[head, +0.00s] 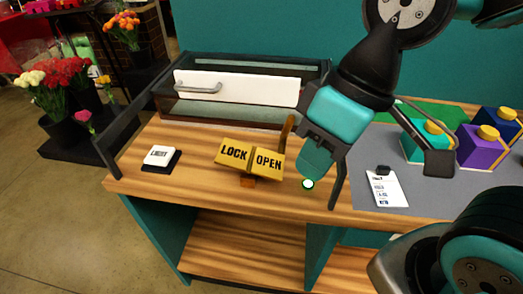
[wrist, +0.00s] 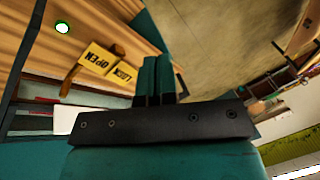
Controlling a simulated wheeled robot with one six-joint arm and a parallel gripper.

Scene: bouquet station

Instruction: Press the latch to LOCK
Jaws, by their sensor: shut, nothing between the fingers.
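The latch has a yellow plate (head: 237,154) with LOCK on its left half and OPEN on its right half. A brown lever (head: 287,128) sticks up at the OPEN end. The plate also shows upside down in the wrist view (wrist: 97,59), with the lever (wrist: 71,79) at its OPEN end. My gripper (head: 316,165) is above the bench, to the right of the OPEN half and apart from the latch. Its two teal fingers (wrist: 158,78) are together and hold nothing. Whether the latch itself is set to LOCK or OPEN is not clear.
A round pale button (head: 308,184) is on the bench below my gripper. A LIGHT switch (head: 160,157) lies left of the latch. A glass case with a white drawer front (head: 240,87) stands behind. A clipboard (head: 386,188) and colored blocks (head: 481,146) are at the right.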

